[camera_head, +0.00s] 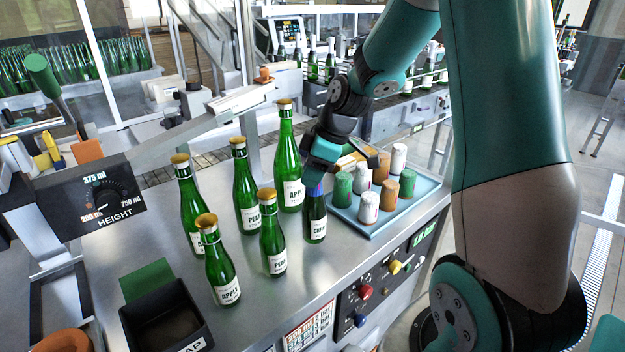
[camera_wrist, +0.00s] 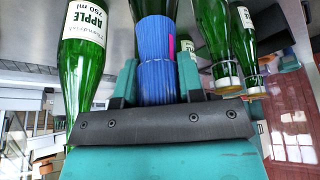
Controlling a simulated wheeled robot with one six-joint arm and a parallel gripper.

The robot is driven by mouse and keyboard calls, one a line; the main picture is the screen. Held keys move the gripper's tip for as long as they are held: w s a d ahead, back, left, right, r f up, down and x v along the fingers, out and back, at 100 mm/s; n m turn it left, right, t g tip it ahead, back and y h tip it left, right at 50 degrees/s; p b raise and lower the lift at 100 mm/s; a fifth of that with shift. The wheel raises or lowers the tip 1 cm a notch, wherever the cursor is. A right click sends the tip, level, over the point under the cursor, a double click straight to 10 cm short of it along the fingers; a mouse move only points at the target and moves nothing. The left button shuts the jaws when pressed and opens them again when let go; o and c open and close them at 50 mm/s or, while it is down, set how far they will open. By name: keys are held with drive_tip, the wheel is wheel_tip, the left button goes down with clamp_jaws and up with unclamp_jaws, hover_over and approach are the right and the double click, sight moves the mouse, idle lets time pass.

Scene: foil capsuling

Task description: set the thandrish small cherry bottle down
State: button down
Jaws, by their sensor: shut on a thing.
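The small cherry bottle (camera_head: 315,222) is dark, with a white label reading "CHER…" and a blue foil on its neck. It is upright, just left of the blue tray. My gripper (camera_head: 318,172) is shut on its neck from above. In the wrist view, the jaws of my gripper (camera_wrist: 158,84) close on both sides of the blue foil (camera_wrist: 156,62). The bottle's base is at or very near the steel worktop (camera_head: 300,280); I cannot tell whether it touches.
Several green apple and pear bottles with gold caps, including a tall apple bottle (camera_head: 289,165) and a small pear bottle (camera_head: 272,240), stand close on the left. The blue tray (camera_head: 372,232) holds coloured foil capsules. A black bin (camera_head: 165,325) sits front left. Worktop in front is clear.

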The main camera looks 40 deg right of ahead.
sight(314, 202)
drive_tip(key=shift+f, duration=1.3)
drive_tip(key=c, duration=0.7)
unclamp_jaws()
drive_tip(key=shift+f, duration=0.15)
drive_tip(key=shift+c, duration=0.2)
